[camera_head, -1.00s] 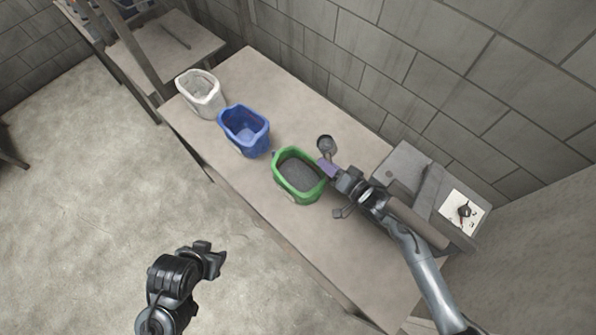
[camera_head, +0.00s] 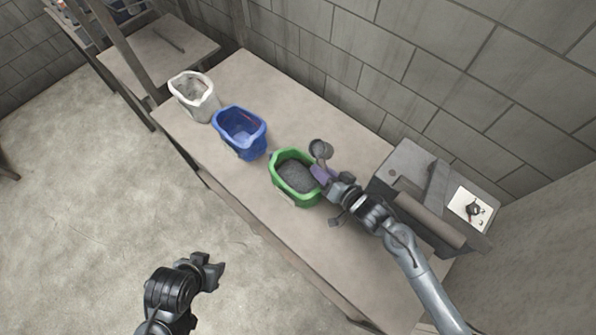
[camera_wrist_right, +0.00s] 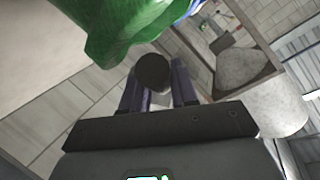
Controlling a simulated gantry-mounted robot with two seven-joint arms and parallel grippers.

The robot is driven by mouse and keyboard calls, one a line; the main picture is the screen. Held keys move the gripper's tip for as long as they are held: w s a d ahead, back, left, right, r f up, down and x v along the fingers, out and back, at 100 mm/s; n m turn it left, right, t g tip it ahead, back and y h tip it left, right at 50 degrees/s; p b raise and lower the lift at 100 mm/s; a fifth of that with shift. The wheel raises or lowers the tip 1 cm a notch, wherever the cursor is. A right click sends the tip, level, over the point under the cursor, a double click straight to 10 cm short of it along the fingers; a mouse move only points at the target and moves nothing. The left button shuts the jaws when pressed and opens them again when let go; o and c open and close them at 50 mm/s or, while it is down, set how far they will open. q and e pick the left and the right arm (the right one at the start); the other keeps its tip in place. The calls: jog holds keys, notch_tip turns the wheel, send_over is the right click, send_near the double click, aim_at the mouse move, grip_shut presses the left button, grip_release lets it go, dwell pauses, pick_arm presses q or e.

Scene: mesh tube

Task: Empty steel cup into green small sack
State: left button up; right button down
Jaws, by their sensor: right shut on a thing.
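The green small sack (camera_head: 294,180) stands open on the table, with dark grey grainy material visible inside. The steel cup (camera_head: 319,149) is at the sack's back right edge, held by my right gripper (camera_head: 324,172). In the right wrist view, a dark round end of the cup (camera_wrist_right: 153,72) sits between the purple fingers (camera_wrist_right: 157,92), and the green sack (camera_wrist_right: 125,30) is just beyond. The cup appears tilted; I cannot tell what is in it. My left gripper (camera_head: 208,271) hangs over the floor away from the table, its jaw opening unclear.
A blue sack (camera_head: 240,132) and a white sack (camera_head: 193,97) stand in a row left of the green one. A grey box-like unit (camera_head: 410,165) with a white paper (camera_head: 468,208) is at the right. The front of the table (camera_head: 250,195) is clear.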

jog(key=shift+s+a+n+b, duration=0.1)
jog(key=shift+a+n+b, duration=0.15)
jog(key=shift+b, duration=0.25)
jog(key=n+b, duration=0.1)
jog(key=b, duration=0.2)
jog(key=shift+n+h, duration=0.25)
jog(key=shift+h, duration=0.15)
jog(key=shift+d+n+t+b, duration=0.1)
jog(key=shift+n+t+b, duration=0.3)
jog(key=shift+b, duration=0.7)
jog(key=shift+r+n+h, duration=0.3)
jog(key=shift+n+t+h, duration=0.3)
jog(key=shift+n, duration=0.2)
jog(key=shift+r+n, duration=0.1)
jog(key=shift+n, duration=0.4)
jog(key=shift+s+a+n+t, duration=0.2)
jog(key=shift+a+n+t, duration=0.2)
jog(key=shift+r+n+h, duration=0.1)
jog(key=shift+n+h, duration=0.3)
jog(key=shift+h, duration=0.1)
jog(key=shift+s+a, duration=0.1)
